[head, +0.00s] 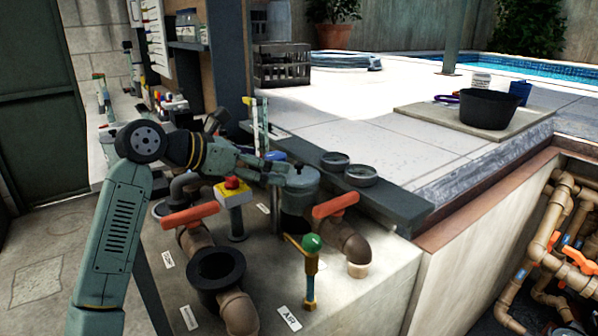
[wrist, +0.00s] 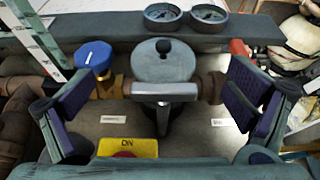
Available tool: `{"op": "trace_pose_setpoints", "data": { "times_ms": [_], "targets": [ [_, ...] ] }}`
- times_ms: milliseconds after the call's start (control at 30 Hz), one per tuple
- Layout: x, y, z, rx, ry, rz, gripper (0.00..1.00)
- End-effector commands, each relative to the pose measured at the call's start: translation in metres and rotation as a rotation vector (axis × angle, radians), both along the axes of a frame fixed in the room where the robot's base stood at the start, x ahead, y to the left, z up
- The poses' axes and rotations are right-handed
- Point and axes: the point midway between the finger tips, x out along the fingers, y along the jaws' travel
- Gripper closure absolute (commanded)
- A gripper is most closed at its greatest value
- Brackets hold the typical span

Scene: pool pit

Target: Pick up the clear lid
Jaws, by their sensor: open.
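The lid (wrist: 150,67) is a round, greyish, see-through-looking disc with a black knob, seen from above in the wrist view. It sits on top of a cylindrical pot, and in the head view the lid (head: 304,181) is partly covered by my gripper. My gripper (head: 276,168) is at the pot's upper left there. In the wrist view my gripper (wrist: 163,84) has its two padded fingers wide apart, one on each side of the lid and apart from it. Nothing is between them in its grasp.
A yellow box with a red button (head: 233,192) stands close to my gripper. Red-handled pipe valves (head: 190,215) and a green-topped valve (head: 311,243) surround the pot. A blue cap (wrist: 94,55) is left of the lid.

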Motion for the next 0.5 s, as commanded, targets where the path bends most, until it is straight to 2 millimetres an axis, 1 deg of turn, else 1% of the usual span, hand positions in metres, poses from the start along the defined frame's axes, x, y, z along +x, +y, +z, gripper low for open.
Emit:
{"op": "trace_pose_setpoints", "data": {
  "times_ms": [33, 100, 233, 367, 500],
  "targets": [
    [0.004, -0.009, -0.001, -0.001, 0.0, -0.005, 0.02],
    [0.01, -0.016, -0.004, -0.004, 0.0, -0.005, 0.02],
    [0.017, -0.026, -0.01, -0.005, -0.002, -0.004, 0.02],
    [0.021, -0.034, -0.01, -0.005, -0.002, -0.004, 0.02],
    [0.032, -0.054, -0.012, -0.007, -0.001, -0.007, 0.02]
  ]
}}
